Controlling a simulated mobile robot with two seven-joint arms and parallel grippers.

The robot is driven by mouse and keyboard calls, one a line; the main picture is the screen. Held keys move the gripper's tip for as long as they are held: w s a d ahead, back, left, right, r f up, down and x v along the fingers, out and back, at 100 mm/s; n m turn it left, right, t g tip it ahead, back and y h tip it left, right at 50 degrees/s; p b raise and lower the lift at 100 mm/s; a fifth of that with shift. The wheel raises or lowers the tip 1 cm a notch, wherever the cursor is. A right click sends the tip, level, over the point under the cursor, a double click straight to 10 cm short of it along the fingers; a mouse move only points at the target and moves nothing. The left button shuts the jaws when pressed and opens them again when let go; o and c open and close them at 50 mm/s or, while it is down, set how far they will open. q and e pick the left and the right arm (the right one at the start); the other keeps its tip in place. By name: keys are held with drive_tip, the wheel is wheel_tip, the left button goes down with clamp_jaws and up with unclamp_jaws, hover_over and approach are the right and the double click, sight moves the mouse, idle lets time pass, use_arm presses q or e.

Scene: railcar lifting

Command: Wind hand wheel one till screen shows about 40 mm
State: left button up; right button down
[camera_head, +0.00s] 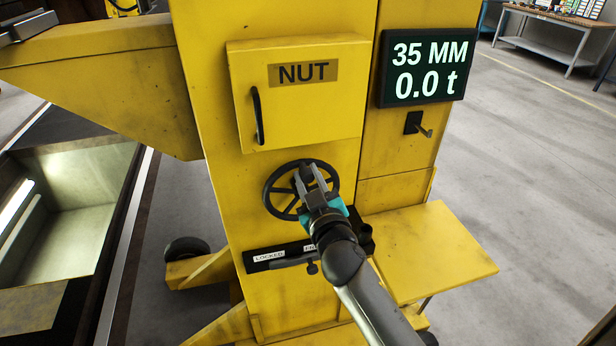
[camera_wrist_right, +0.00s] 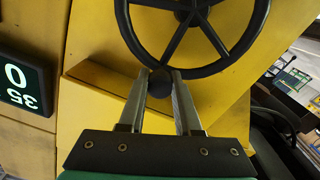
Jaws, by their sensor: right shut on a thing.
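The black hand wheel (camera_head: 273,199) is on the front of the yellow lifting jack, below the NUT door. My right gripper (camera_head: 307,175) is at the wheel's upper right part, shut on its dark knob. In the right wrist view the two fingers close on the round knob (camera_wrist_right: 160,84) at the wheel's rim (camera_wrist_right: 262,30). The screen (camera_head: 428,68) at the upper right reads 35 MM and 0.0 t. It also shows, turned over, in the right wrist view (camera_wrist_right: 22,88). My left gripper is not in view.
The yellow NUT door (camera_head: 300,105) with a black handle is closed. A black lever plate (camera_head: 270,256) labelled LOCKED sits below the wheel. A yellow shelf (camera_head: 440,250) juts out at the right. An open pit lies at the left.

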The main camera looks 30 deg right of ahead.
sight(337, 184)
drive_tip(key=d+m, duration=0.1)
drive_tip(key=d+m+p, duration=0.1)
drive_tip(key=m, duration=0.1)
drive_tip(key=d+m, duration=0.1)
drive_tip(key=shift+s+f, duration=0.25)
drive_tip(key=shift+s, duration=0.05)
drive_tip(key=m, duration=0.1)
drive_tip(key=d+f+m+p, duration=0.1)
drive_tip(key=d+m, duration=0.1)
drive_tip(key=m, duration=0.1)
drive_tip(key=shift+s+d+f, duration=0.15)
drive_tip(key=shift+s+f, duration=0.05)
drive_tip(key=shift+s, duration=0.05)
drive_tip(key=d+f+m, duration=0.1)
drive_tip(key=f+m, duration=0.1)
drive_tip(key=m, duration=0.1)
drive_tip(key=shift+s+d+m+p, duration=0.15)
drive_tip(key=shift+d+m+p, duration=0.15)
drive_tip(key=shift+d+p, duration=0.05)
drive_tip(key=shift+s+d+f+m+b, duration=0.1)
drive_tip(key=shift+d+f+m+b, duration=0.15)
drive_tip(key=shift+f+m, duration=0.7)
drive_tip(key=shift+d+f+m+b, duration=0.2)
drive_tip(key=shift+f+m, duration=0.35)
drive_tip(key=shift+m, duration=0.7)
drive_tip(key=c, duration=0.6)
unclamp_jaws()
